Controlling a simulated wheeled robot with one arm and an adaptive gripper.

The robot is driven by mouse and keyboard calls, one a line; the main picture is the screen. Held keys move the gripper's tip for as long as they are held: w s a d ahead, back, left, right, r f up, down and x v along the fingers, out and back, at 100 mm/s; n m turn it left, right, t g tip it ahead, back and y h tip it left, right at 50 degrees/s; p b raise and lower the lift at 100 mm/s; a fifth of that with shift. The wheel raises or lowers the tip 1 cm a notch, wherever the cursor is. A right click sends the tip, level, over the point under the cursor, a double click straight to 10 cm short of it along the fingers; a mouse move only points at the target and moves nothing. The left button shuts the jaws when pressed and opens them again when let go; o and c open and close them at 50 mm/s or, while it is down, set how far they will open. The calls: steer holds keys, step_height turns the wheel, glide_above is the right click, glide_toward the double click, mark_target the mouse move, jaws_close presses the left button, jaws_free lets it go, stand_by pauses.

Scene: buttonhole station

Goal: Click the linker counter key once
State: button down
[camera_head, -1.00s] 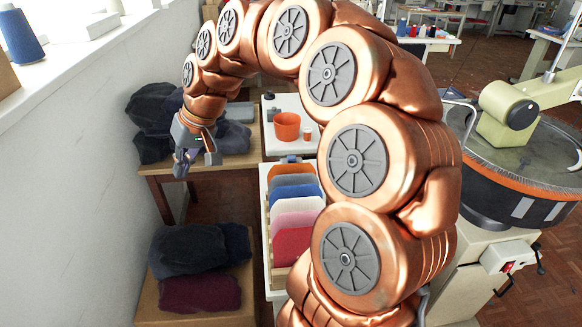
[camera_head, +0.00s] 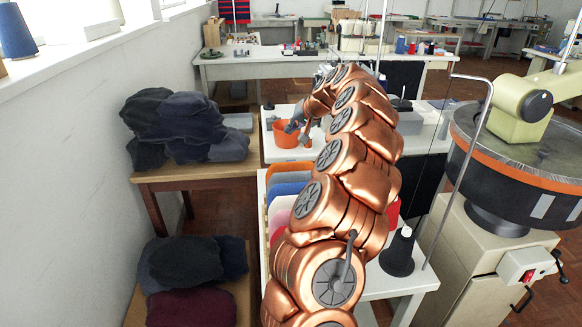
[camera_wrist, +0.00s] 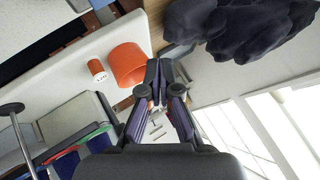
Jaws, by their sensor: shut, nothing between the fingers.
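The round linker (camera_head: 515,165), with a dark drum, an orange rim band and a pale green head (camera_head: 523,105), stands at the right in the head view. A white box with a red switch (camera_head: 528,271) is on its beige stand. I cannot pick out a counter key for certain. My gripper (camera_head: 292,127) is beside the orange cup on the white table, well left of the linker. In the wrist view my gripper (camera_wrist: 161,80) is shut and empty, its fingertips together. Whether it touches the cup is unclear.
The orange cup (camera_head: 285,135) stands on the white table (camera_head: 275,155); it also shows in the wrist view (camera_wrist: 130,64) beside a small orange-and-white pot (camera_wrist: 97,70). Dark garments (camera_head: 185,125) are piled at left. A black cone (camera_head: 398,252) and a bent metal rod stand before the linker.

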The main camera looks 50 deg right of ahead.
steer(key=shift+s+d+f, duration=0.1)
steer(key=shift+s+d, duration=0.05)
steer(key=shift+d, duration=0.2)
steer(key=shift+f+b, duration=1.65)
steer(key=shift+f, duration=2.75)
steer(key=shift+f+b, duration=0.35)
steer(key=shift+f, duration=0.1)
